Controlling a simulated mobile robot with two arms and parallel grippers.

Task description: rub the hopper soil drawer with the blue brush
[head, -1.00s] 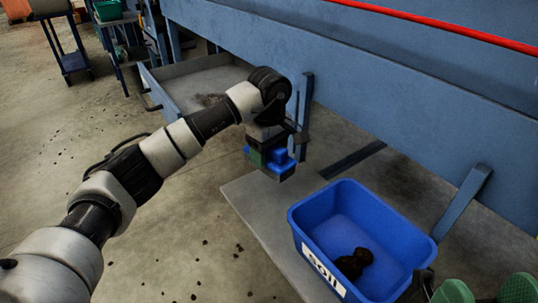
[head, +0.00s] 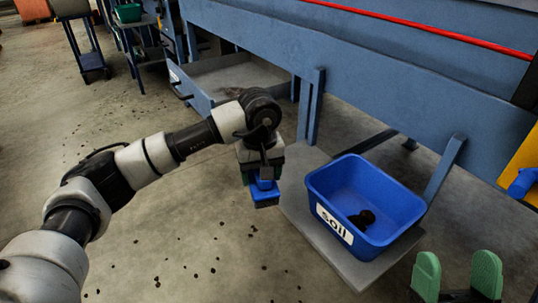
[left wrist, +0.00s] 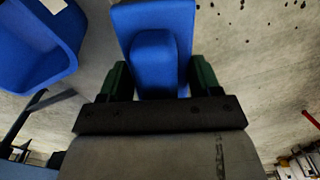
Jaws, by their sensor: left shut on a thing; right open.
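The hopper soil drawer (head: 207,93) is a grey metal tray pulled out under the blue machine at the upper left, with some dark soil at its back. My left gripper (head: 262,180) is shut on the blue brush (head: 266,197) and holds it in the air, right of and nearer than the drawer, apart from it. In the left wrist view the brush (left wrist: 153,60) sits between the two green fingers. My right gripper (head: 456,277) is open and empty at the lower right, its green fingers apart.
A blue bin labelled "soil" (head: 330,190) with dark clumps stands on a grey slab (head: 325,248), right of the brush. Blue machine legs (head: 312,105) rise behind my left gripper. Dark crumbs dot the floor. A yellow panel (head: 522,165) is at the right edge.

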